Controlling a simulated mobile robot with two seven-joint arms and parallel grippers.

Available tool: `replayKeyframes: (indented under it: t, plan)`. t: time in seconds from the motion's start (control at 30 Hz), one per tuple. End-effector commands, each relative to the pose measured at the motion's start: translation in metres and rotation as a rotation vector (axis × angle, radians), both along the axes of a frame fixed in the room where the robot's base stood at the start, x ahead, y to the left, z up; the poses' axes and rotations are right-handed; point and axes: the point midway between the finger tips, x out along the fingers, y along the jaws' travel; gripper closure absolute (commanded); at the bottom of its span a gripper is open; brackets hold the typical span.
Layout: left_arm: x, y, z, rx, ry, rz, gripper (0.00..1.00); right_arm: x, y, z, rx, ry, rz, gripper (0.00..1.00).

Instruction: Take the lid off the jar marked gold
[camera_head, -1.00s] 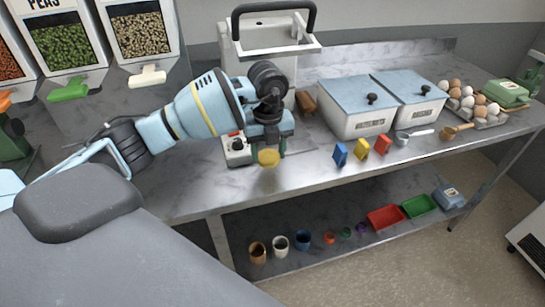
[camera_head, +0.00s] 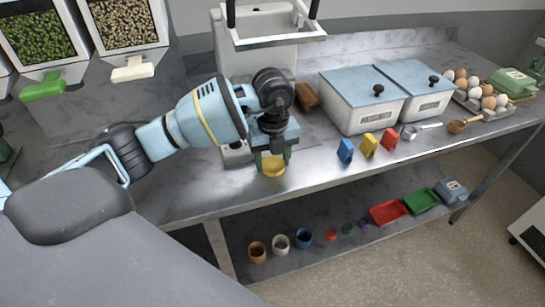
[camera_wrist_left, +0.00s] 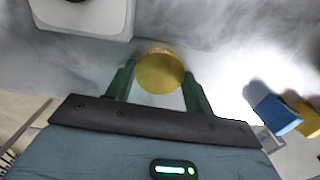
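A round gold lid (camera_head: 273,168) is between the fingers of my left gripper (camera_head: 274,160), low over the front part of the steel table. The left wrist view shows the gold lid (camera_wrist_left: 160,72) with the green fingertips of the left gripper (camera_wrist_left: 160,78) against its two sides. I cannot tell whether the lid touches the table top. No label reading gold is legible, and I cannot make out the jar itself. My right gripper is not in view.
White bins (camera_head: 360,105) with blue lids stand at the back right. A blue block (camera_head: 345,150), a yellow block (camera_head: 369,145) and a red block (camera_head: 389,139) stand in front of them. Several cups and trays sit on the lower shelf (camera_head: 340,262).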

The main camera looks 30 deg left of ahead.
Motion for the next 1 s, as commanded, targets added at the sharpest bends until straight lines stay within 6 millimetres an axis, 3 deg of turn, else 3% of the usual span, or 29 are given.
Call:
replayKeyframes:
  t: [0.03,0.17,0.47,1.0]
  plan:
    - [0.000,0.000,0.000,0.001,0.001,0.000,0.42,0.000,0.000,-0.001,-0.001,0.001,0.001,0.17]
    - [0.000,0.000,0.000,0.001,0.001,0.000,0.26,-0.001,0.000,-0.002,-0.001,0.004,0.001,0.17]
    - [0.000,0.000,0.002,0.001,-0.001,0.000,0.26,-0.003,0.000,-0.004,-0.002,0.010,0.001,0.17]
    - [0.000,0.000,0.072,-0.001,-0.001,0.000,0.26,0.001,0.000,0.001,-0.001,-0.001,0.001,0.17]
